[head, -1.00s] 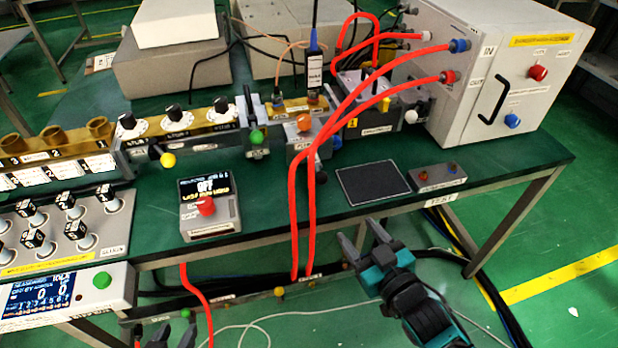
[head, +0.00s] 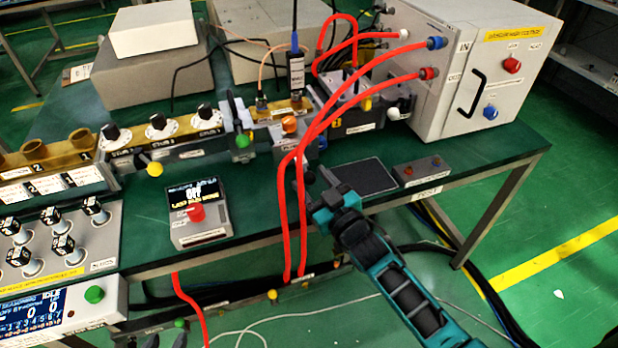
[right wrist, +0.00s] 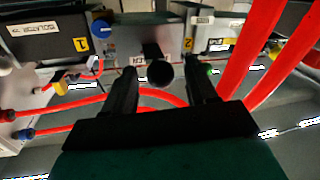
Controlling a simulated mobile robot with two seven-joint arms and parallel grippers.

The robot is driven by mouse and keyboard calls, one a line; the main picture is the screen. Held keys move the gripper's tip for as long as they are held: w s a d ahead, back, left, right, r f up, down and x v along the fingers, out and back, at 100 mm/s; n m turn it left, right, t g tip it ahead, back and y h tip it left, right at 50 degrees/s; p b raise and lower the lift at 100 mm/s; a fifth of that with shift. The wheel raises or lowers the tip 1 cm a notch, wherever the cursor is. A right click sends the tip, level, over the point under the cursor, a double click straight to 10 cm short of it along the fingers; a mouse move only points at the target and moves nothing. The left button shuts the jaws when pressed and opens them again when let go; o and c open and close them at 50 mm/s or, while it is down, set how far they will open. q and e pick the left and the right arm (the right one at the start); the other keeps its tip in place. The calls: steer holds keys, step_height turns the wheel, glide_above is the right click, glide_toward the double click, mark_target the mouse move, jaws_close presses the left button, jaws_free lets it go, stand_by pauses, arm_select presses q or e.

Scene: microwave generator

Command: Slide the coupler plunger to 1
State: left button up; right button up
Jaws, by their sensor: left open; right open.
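The coupler plunger ends in a round black knob (right wrist: 160,73), seen in the right wrist view below a dark slot. It sits between a yellow 1 tag (right wrist: 81,44) on the left and a yellow 2 tag (right wrist: 188,44), closer to the 2. My right gripper (right wrist: 163,78) is open, with one finger on each side of the knob; I cannot tell if either touches it. In the head view this gripper (head: 317,186) is at the bench's front side, and the knob is hard to make out behind it and the red hoses. My left gripper (head: 165,341) is open at the bottom edge.
Red hoses (head: 302,200) hang close beside my right gripper. A block with an orange knob (head: 289,125) stands behind them. A black pad (head: 358,177) and a small button box (head: 422,172) lie to the right. A meter box (head: 198,220) stands left.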

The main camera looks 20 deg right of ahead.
steer(key=shift+x, duration=0.95)
jaws_close()
